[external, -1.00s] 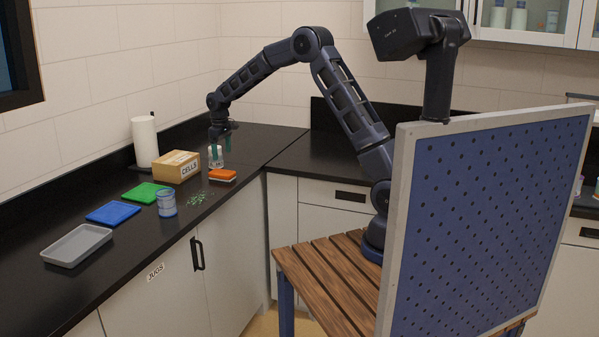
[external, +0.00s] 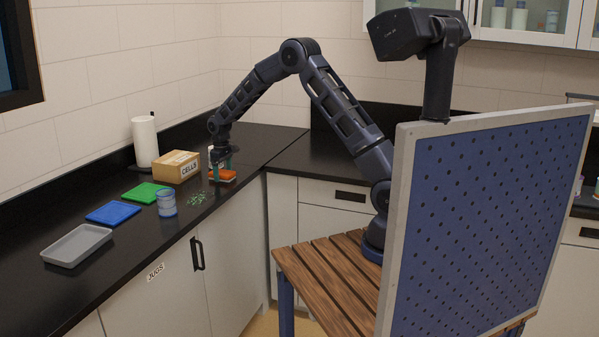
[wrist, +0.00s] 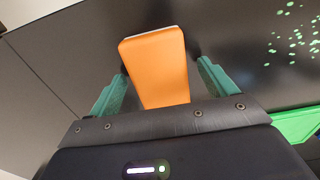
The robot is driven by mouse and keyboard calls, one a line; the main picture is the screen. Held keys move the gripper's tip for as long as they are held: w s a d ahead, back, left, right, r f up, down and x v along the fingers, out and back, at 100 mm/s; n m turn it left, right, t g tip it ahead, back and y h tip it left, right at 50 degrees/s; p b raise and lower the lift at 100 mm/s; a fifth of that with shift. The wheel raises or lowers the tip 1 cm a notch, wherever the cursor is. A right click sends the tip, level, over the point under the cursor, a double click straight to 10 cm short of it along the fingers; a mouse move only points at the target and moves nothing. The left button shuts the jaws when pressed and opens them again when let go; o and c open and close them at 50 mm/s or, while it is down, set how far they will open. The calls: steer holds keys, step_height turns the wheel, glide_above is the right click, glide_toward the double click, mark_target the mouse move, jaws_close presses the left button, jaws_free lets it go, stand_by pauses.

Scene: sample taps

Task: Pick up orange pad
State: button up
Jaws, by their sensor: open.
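The orange pad (external: 222,175) lies on the black counter near its right end, with a pale layer showing along its edge. In the wrist view the orange pad (wrist: 156,66) fills the space ahead of my gripper. My gripper (external: 222,166) points down right at the pad. In the wrist view its two green fingers (wrist: 155,72) stand open, one on each side of the pad. I see no firm contact between the fingers and the pad. Part of the pad is hidden behind the gripper.
A cardboard box marked CELLS (external: 176,167) stands left of the pad. Green bits (external: 197,198) are scattered in front. Further left are a jar (external: 166,203), a green pad (external: 146,192), a blue pad (external: 113,213) and a grey tray (external: 77,245). A paper roll (external: 145,142) stands behind.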

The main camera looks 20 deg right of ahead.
steer(key=c, duration=1.1)
steer(key=shift+r, duration=0.15)
